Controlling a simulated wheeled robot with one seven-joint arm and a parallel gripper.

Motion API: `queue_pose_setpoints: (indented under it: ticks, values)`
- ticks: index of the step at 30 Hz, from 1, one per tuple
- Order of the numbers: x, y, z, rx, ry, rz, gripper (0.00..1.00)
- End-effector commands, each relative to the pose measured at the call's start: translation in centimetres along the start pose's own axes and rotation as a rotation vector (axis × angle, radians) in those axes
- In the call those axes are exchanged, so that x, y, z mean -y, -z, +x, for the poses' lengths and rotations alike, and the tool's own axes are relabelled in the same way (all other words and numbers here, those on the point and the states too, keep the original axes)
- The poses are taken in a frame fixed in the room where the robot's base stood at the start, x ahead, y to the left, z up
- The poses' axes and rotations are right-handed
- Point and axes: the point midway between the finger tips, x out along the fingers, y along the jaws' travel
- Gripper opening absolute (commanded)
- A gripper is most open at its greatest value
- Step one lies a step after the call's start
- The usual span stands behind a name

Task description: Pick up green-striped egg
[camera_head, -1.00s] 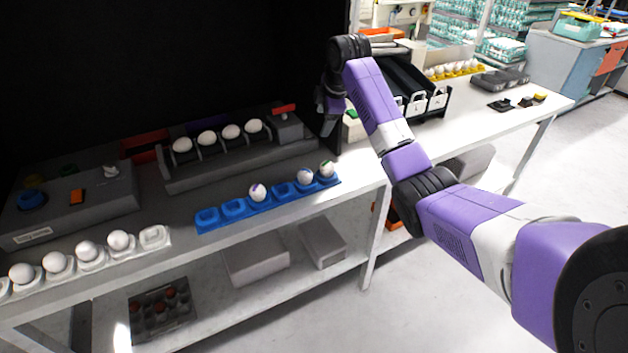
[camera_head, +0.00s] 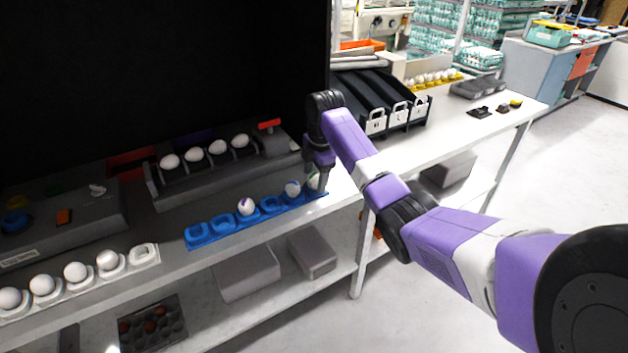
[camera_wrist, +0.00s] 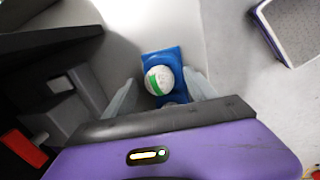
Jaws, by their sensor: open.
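The green-striped egg (camera_wrist: 160,80) is white with a green band and sits in the end cup of the blue tray (camera_wrist: 165,54). In the head view the egg (camera_head: 313,181) is at the right end of the blue tray (camera_head: 197,236), partly covered by my gripper (camera_head: 320,180). In the wrist view my gripper (camera_wrist: 160,95) is open, with one finger on each side of the egg. I cannot tell whether either finger touches it. A white egg with a bluish mark (camera_head: 292,188) and one with a purple mark (camera_head: 246,206) sit further left in the blue tray.
A grey rack (camera_head: 225,172) with several white eggs stands behind the blue tray. A white tray (camera_head: 143,256) with several eggs lies at the left. Black sloped bins (camera_head: 372,103) stand to the right of my gripper. The tabletop to the right is partly clear.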

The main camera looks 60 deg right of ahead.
Motion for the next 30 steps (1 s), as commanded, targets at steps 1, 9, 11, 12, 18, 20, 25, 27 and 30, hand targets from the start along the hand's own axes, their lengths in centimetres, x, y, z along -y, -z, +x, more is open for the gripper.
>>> queue_pose_setpoints:
  ticks: [1,9,11,12,18,20,25,27,30]
  values:
    - [0.0,0.0,0.3,0.0,0.001,0.0,0.66]
    - [0.0,0.0,0.4,0.0,0.0,0.0,0.6]
    - [0.0,0.0,0.4,0.0,0.0,0.0,0.48]
    - [0.0,0.1,0.4,0.0,0.0,0.0,0.4]
    - [0.0,0.0,0.4,0.0,0.0,0.0,0.28]
    - [0.0,0.0,0.4,0.0,0.0,0.0,0.28]
    - [0.0,0.0,0.3,0.0,0.0,0.0,0.28]
    - [-0.1,0.0,0.1,0.0,-0.001,0.0,0.28]
    - [-0.3,0.1,-0.6,0.0,-0.002,0.0,0.28]
